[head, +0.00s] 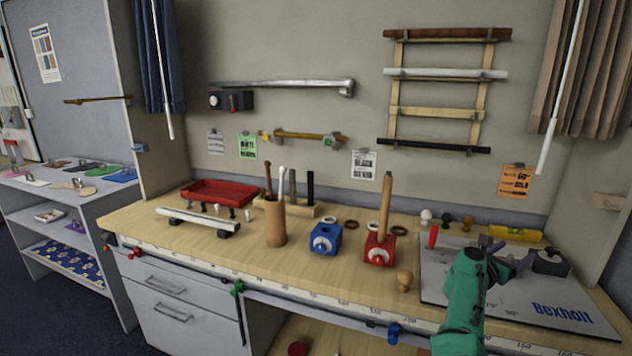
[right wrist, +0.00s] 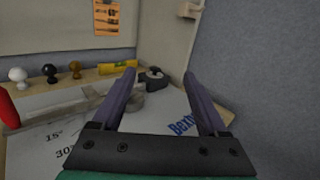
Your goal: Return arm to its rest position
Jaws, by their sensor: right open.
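My right arm, green, comes in from the bottom right of the head view. Its right gripper (head: 500,254) is over the grey mat (head: 440,284) printed "Bexholt" at the table's right end. In the right wrist view the two purple-grey fingers (right wrist: 158,92) stand wide apart. Nothing is between them but the view of the mat and a dark, low object beyond. I cannot tell how high the fingers are above the mat. My left gripper does not show in either view.
A dark object (head: 551,262) and a yellow level (head: 515,234) are near my right gripper.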

